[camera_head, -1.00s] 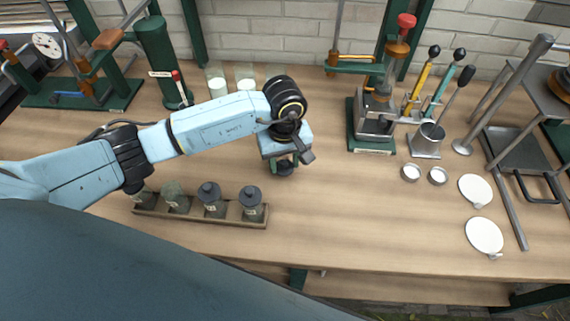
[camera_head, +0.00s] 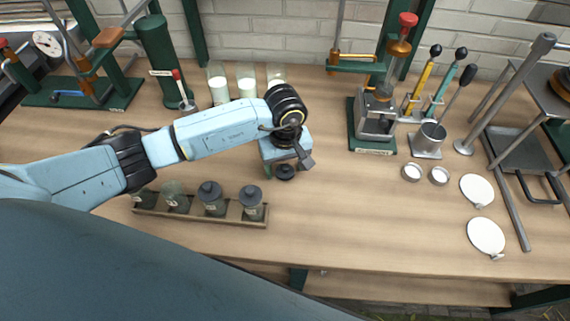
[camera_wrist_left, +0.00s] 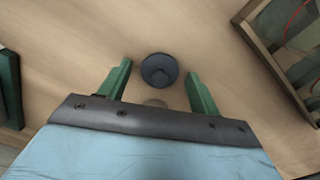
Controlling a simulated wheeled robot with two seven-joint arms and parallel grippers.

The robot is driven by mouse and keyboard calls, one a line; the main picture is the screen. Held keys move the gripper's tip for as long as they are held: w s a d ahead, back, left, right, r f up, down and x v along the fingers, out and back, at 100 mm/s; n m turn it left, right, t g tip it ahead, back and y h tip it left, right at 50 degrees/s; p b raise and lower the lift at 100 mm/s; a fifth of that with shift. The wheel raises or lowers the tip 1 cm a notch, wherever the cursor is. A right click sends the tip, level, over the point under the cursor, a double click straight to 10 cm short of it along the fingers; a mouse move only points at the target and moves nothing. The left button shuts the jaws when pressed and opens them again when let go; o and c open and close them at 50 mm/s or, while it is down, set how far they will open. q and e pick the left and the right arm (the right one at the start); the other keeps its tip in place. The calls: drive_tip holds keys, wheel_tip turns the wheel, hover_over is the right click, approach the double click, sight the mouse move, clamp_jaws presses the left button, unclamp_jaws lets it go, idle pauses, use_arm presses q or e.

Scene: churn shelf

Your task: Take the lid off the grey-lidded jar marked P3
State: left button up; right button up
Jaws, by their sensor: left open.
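A wooden rack (camera_head: 215,217) at the front left holds a row of jars. The two right-hand ones, a middle jar (camera_head: 211,198) and an end jar (camera_head: 251,203), wear dark grey lids. A loose dark grey lid (camera_head: 285,172) lies on the table right of the rack. My left gripper (camera_wrist_left: 158,70) is open above this lid, which shows between its green fingers in the left wrist view. My right gripper is not in view.
Small round dishes (camera_head: 412,172) and white discs (camera_head: 486,236) lie at the right. Milk glasses (camera_head: 218,84) stand behind my arm. The front middle table is clear.

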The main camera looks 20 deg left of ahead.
sight(285, 167)
use_arm(q)
drive_tip(key=shift+r, duration=0.35)
wheel_tip(285, 167, up, 12)
drive_tip(key=shift+f, duration=0.2)
